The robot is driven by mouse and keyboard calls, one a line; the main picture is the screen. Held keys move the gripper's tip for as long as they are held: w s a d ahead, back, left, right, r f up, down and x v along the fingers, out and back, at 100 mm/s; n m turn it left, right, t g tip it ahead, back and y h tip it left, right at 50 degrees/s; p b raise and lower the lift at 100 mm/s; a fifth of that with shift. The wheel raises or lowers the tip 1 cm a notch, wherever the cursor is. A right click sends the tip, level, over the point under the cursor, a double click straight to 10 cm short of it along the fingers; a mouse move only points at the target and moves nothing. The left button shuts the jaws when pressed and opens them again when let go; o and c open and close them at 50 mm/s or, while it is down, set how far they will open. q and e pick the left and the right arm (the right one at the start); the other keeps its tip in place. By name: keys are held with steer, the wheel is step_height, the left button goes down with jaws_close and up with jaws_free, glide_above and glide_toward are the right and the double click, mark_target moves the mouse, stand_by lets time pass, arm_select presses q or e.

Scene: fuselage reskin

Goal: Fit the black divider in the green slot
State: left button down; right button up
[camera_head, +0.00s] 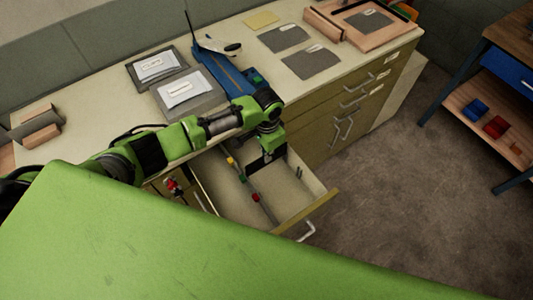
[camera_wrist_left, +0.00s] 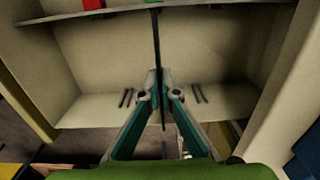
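The black divider (camera_wrist_left: 156,45) is a thin dark strip, seen nearly edge-on in the left wrist view. My left gripper (camera_wrist_left: 158,88) is shut on it inside the open drawer. Its far end reaches the drawer's cross rail (camera_wrist_left: 60,17), close under the green slot marker (camera_wrist_left: 152,2); I cannot tell whether it is seated. A red marker (camera_wrist_left: 92,4) is left of the green one. In the head view the divider (camera_head: 258,164) shows dark beneath my left gripper (camera_head: 268,150), which partly hides it. My right gripper is not in view.
The open drawer (camera_head: 322,208) has raised walls close around my gripper. Above it, the counter (camera_head: 105,105) carries grey pouches (camera_head: 190,90), a blue tool (camera_head: 222,70) and a wooden tray (camera_head: 350,40). A shelf unit (camera_head: 500,130) stands at right, across clear floor.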

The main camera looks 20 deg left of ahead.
arm_select(q)
steer(key=shift+f+b, duration=1.65)
steer(key=shift+f, duration=1.1)
steer(key=c, duration=2.2)
jaws_free()
step_height(320, 180, up, 12)
steer(key=shift+r, duration=0.1)
